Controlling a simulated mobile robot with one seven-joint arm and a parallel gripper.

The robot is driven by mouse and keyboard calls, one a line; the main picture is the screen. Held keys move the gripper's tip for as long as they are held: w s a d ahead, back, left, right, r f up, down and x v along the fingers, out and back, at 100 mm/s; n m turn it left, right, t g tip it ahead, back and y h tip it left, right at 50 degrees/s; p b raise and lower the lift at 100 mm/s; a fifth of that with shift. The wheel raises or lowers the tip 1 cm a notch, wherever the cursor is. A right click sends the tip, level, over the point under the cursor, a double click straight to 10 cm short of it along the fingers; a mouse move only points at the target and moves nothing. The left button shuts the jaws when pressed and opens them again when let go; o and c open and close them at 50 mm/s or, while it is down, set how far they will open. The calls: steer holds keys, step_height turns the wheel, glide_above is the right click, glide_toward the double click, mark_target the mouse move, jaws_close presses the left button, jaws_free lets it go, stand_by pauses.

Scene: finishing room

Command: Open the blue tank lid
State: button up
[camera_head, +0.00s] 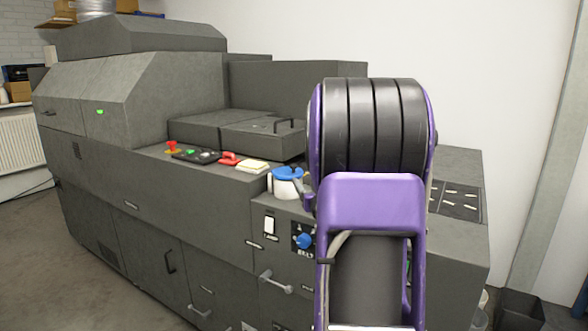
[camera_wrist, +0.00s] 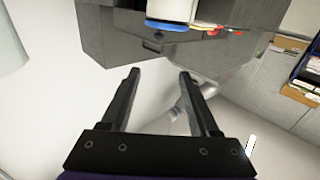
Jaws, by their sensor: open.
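A white tank (camera_head: 289,190) with a blue lid (camera_head: 288,173) stands on the grey machine's top, just left of my arm. The lid rests over the tank's top and looks closed. In the wrist view, which looks upside down, the white tank (camera_wrist: 173,10) shows at the top edge with a blue strip of the lid (camera_wrist: 166,25) along it. My gripper (camera_wrist: 160,72) is open, with nothing between its two black fingers. The tank lies beyond the fingertips, apart from them. In the head view my gripper is hidden behind my arm.
The grey machine (camera_head: 150,220) fills the left and middle. A red mushroom button (camera_head: 171,147), a red item (camera_head: 229,158) and a yellow-white pad (camera_head: 253,167) lie left of the tank. A blue knob (camera_head: 304,241) is on the front below it. A handled cover (camera_head: 262,136) is behind.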

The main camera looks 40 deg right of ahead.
steer(key=f, duration=0.1)
glide_toward(295, 166)
steer(key=x, duration=0.9)
steer(key=shift+w, duration=0.3)
jaws_close()
stand_by(1.2)
